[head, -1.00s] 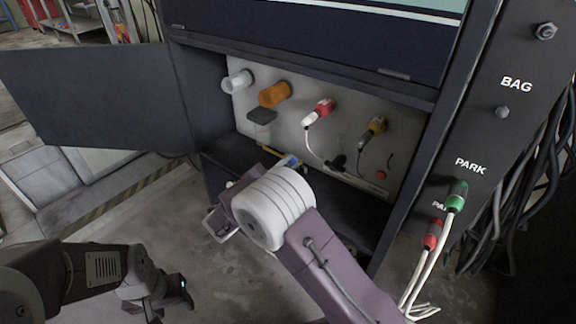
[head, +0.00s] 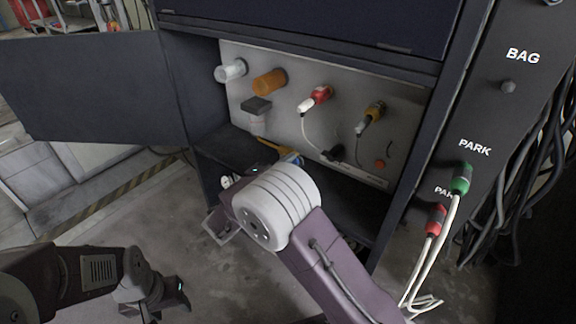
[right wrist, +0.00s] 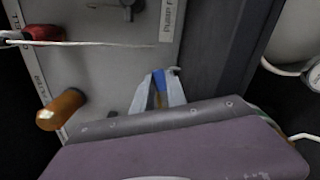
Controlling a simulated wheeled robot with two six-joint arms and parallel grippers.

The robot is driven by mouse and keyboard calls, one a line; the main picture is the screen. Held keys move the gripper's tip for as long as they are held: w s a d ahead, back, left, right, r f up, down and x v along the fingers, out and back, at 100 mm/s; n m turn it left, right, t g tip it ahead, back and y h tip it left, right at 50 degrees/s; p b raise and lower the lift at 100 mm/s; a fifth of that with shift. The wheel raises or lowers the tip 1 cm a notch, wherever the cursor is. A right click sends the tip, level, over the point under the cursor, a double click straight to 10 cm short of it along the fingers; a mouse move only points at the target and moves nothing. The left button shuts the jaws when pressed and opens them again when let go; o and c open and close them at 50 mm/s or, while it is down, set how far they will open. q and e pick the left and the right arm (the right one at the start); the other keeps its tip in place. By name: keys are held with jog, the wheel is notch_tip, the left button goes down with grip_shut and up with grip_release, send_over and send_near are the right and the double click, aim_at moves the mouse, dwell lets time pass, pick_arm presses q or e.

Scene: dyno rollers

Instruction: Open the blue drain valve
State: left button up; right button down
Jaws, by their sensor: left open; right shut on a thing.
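The blue drain valve (head: 292,158) shows only as a small blue patch low in the open cabinet, just past my right wrist. In the right wrist view its blue part (right wrist: 158,75) sits between the pale fingers of my right gripper (right wrist: 157,92), which is shut on it. A yellow-brown piece shows between the fingers too. The white wrist joint hides most of the right gripper and valve in the head view, so the handle's angle is unclear. My left gripper (head: 172,296) is open and empty above the floor at lower left, away from the cabinet.
The cabinet door (head: 95,88) stands open at left. Green (head: 461,180) and red (head: 436,219) connectors with cables are at right.

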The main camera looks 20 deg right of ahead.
jog(key=shift+f+m, duration=0.15)
jog(key=shift+m, duration=0.15)
jog(key=c, duration=1.3)
grip_release()
jog(key=shift+s, duration=0.1)
jog(key=shift+c, duration=0.2)
